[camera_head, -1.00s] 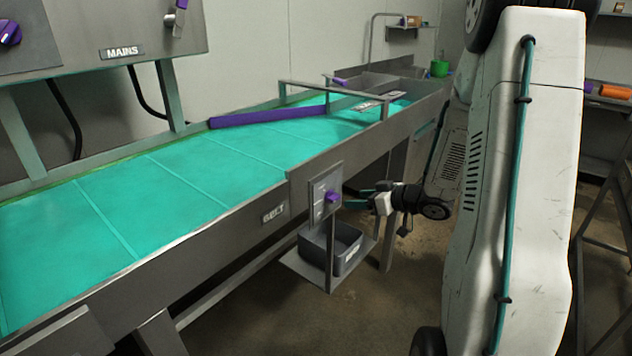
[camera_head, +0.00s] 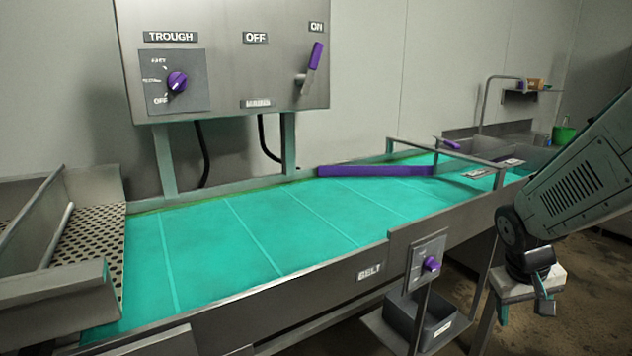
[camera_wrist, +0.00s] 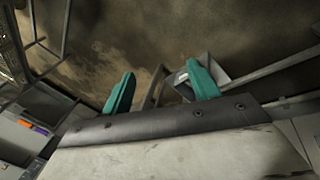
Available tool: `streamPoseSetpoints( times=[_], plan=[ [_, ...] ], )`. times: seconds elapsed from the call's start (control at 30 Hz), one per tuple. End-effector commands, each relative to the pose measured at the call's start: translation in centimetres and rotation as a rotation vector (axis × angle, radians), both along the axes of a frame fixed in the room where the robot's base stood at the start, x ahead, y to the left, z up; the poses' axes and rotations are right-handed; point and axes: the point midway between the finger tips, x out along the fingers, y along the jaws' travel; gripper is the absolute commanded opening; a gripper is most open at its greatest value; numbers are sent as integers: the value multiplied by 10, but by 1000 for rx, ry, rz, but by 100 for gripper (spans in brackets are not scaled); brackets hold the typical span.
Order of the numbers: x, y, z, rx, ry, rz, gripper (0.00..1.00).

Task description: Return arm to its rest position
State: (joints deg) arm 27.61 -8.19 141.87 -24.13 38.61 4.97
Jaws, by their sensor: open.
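My arm (camera_head: 575,190) comes in from the right edge of the head view, and its wrist hangs beside the conveyor's near side. My gripper (camera_wrist: 162,88) shows in the wrist view as two teal fingers set wide apart, with nothing between them. It is open and points down toward the brown floor. In the head view only a little teal of the fingers shows below the white wrist block, right of the belt switch box (camera_head: 427,262). I cannot tell whether it is clear of the conveyor leg there.
The teal belt (camera_head: 290,230) runs across the view with a purple bar (camera_head: 375,171) over it. A grey bin (camera_head: 425,325) sits on a low shelf below the switch box. A control panel (camera_head: 225,50) stands behind. A perforated trough (camera_head: 85,245) is at left.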

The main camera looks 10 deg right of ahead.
Motion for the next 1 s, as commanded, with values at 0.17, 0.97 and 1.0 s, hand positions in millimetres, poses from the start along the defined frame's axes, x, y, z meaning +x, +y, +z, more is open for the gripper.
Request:
streamPoseSetpoints(
  times=[0.17,0.97,1.0],
  plan=[
    [-49,94,47,148,87,8,60],
    [-105,210,110,287,-40,269,60],
    [-105,210,110,287,-40,269,60]
  ],
)
